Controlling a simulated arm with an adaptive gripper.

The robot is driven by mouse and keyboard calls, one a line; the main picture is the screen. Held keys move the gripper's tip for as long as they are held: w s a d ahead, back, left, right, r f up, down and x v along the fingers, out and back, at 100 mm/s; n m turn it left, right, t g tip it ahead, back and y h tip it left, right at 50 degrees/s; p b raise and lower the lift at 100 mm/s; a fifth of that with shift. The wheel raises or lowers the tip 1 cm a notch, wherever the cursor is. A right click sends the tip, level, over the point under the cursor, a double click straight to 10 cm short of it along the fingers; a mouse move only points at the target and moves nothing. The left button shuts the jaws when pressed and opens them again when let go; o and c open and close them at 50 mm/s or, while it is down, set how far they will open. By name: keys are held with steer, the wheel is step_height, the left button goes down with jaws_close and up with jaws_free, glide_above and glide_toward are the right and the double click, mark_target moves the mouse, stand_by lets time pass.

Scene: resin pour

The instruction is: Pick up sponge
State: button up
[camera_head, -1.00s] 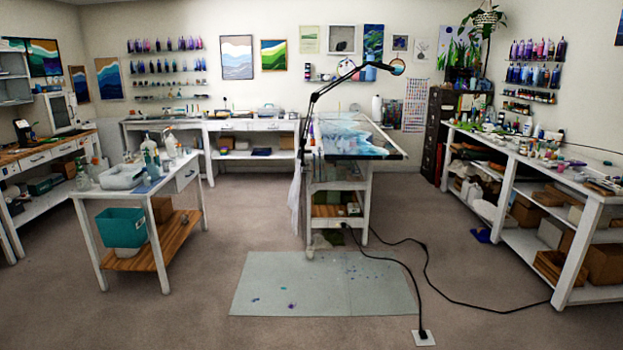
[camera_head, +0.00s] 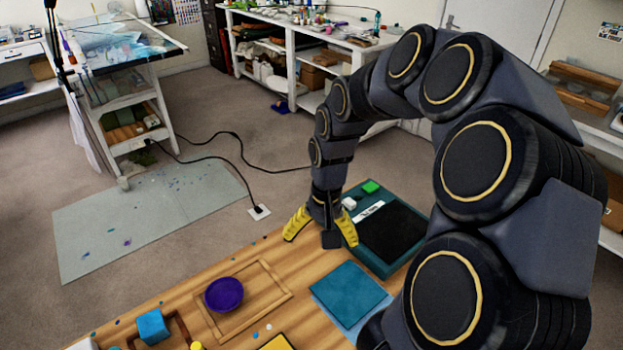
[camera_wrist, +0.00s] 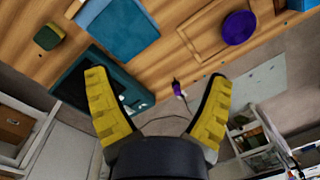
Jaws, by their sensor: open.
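A small block with a green top and yellowish sides (camera_wrist: 48,36), which looks like the sponge, lies on the wooden table at the upper left of the wrist view. I cannot make it out in the head view, where my arm covers part of the table. My gripper (camera_head: 320,238) has yellow fingers spread apart and points down near the table's far edge, left of a teal box. In the wrist view my gripper (camera_wrist: 157,82) is open with nothing held, apart from the block.
The teal box (camera_head: 362,252) has a black top panel, with a bright green piece (camera_head: 370,187) at its far end. A teal pad (camera_head: 348,291) lies nearer. A purple round dish (camera_head: 223,294) and a blue block (camera_head: 152,327) are to the left.

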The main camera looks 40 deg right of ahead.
steer(key=s+d+f+m, duration=0.3)
steer(key=s+d+f, duration=0.1)
steer(key=d, duration=0.3)
steer(key=s+d+f+m, duration=0.4)
steer(key=d+f, duration=0.2)
steer(key=d, duration=0.2)
steer(key=s+d+f+m+h, duration=0.1)
steer(key=s+d+f+m, duration=0.2)
steer(key=d+f, duration=0.3)
steer(key=shift+s+d+f+m, duration=0.1)
steer(key=shift+s+d+m, duration=0.2)
steer(key=shift+s+d, duration=0.6)
steer(key=shift+d+f, duration=0.1)
steer(key=shift+f, duration=0.8)
step_height(320, 180, down, 6)
steer(key=c, duration=0.8)
